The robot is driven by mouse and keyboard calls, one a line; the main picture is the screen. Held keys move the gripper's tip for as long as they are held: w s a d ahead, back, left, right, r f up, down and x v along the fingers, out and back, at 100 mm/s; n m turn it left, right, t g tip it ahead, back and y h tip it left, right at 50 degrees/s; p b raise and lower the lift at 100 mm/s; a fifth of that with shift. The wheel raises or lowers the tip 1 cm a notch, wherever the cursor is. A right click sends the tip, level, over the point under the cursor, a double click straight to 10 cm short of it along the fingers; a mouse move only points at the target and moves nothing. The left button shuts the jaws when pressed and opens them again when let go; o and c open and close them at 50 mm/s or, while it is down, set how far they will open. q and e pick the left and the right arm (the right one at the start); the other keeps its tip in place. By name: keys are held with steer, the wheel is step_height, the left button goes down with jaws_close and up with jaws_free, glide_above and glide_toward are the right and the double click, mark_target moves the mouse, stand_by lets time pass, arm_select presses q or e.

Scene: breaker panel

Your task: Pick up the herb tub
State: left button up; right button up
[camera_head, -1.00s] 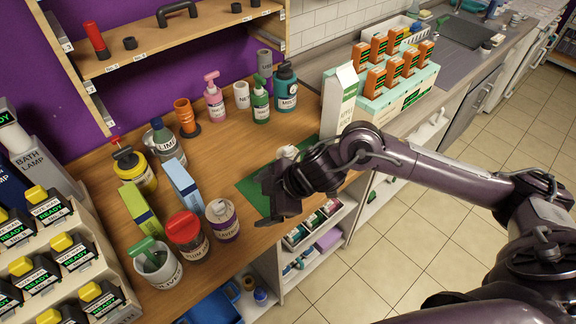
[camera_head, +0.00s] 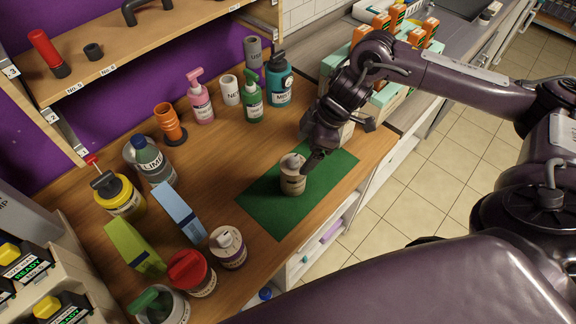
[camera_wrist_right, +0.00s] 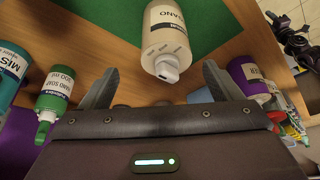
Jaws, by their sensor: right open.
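The herb tub (camera_head: 292,175), a small beige container with a pale cap and a label ending in "ANO", stands on a green mat (camera_head: 262,207) on the wooden counter. In the right wrist view the tub (camera_wrist_right: 166,28) lies just beyond the fingers, its cap pointing toward them. My right gripper (camera_head: 314,160) is close beside the tub, at its right in the head view. In the right wrist view this gripper (camera_wrist_right: 160,84) is open, with a finger to each side of the cap and nothing held. My left gripper is not in view.
Several bottles and tubs stand left of the mat, including a red-lidded tub (camera_head: 191,273) and a purple-banded bottle (camera_head: 228,247). Pump bottles, such as the green one (camera_head: 253,100), stand behind. A wooden shelf (camera_head: 110,60) is at the back left. The mat's front part is clear.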

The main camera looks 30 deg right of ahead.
mark_target(296, 161)
steer(key=shift+s+a+f+p, duration=0.1)
steer(key=shift+a+f+p, duration=0.35)
steer(key=shift+f, duration=0.1)
steer(key=shift+s+a+f+p, duration=0.1)
steer(key=shift+a+f+p, duration=0.2)
steer(key=shift+f+p, duration=0.2)
steer(key=p+x, duration=0.1)
steer(key=x, duration=0.3)
steer(key=shift+w+r, duration=0.1)
steer(key=shift+w, duration=0.15)
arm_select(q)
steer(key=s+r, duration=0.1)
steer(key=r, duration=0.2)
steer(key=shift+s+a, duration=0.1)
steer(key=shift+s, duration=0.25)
arm_select(e)
steer(key=c, duration=1.2)
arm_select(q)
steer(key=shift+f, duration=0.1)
